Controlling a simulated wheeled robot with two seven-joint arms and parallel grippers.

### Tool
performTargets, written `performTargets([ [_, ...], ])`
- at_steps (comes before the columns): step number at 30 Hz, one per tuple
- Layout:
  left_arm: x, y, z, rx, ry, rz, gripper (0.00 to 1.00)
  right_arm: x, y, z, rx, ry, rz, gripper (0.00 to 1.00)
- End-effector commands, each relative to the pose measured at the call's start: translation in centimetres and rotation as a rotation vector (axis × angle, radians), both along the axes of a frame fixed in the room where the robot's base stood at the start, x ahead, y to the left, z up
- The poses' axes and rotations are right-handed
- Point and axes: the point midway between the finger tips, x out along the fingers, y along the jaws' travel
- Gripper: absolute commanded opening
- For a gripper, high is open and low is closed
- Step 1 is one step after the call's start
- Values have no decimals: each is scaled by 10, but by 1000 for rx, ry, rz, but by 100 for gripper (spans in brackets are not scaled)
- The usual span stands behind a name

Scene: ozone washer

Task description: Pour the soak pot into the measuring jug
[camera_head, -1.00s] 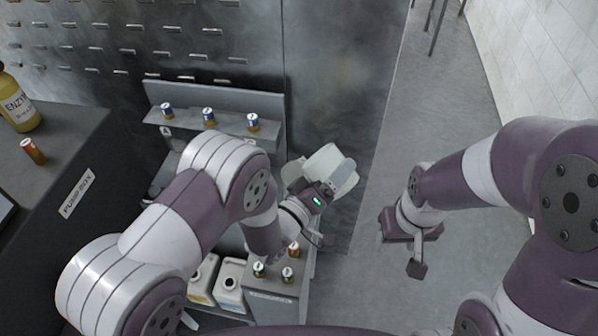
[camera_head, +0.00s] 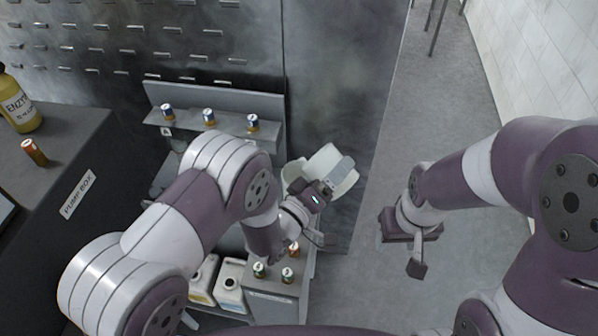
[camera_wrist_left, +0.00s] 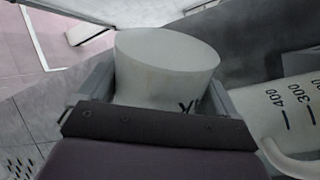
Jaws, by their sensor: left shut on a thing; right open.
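The white soak pot (camera_head: 325,160) is in my left gripper (camera_head: 328,178), tilted, in the middle of the head view. In the left wrist view the pot (camera_wrist_left: 165,65) sits between the fingers of my gripper (camera_wrist_left: 160,95), with a pale oval end and part of a dark letter showing. The white measuring jug (camera_wrist_left: 293,112), with marks 300 and 400 and a handle, is beside the pot at the right. In the head view the jug (camera_head: 292,172) is mostly hidden behind my gripper. No liquid can be made out. My right gripper (camera_head: 400,248) is open and empty, over the floor.
A wall shelf (camera_head: 230,122) holds several small blue-capped cylinders. Below, a grey box (camera_head: 275,307) carries small cylinders, with white jugs (camera_head: 230,285) beside it. The pump box (camera_head: 60,160) stands at left with a yellow bottle (camera_head: 18,105). Floor at right is clear.

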Motion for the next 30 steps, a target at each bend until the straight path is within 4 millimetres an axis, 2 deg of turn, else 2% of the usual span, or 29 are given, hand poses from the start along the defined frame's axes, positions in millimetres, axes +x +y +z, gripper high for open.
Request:
performTargets([
  [30, 1, 1, 6, -83, 59, 0, 56, 0, 0, 7, 0, 0, 0, 52],
])
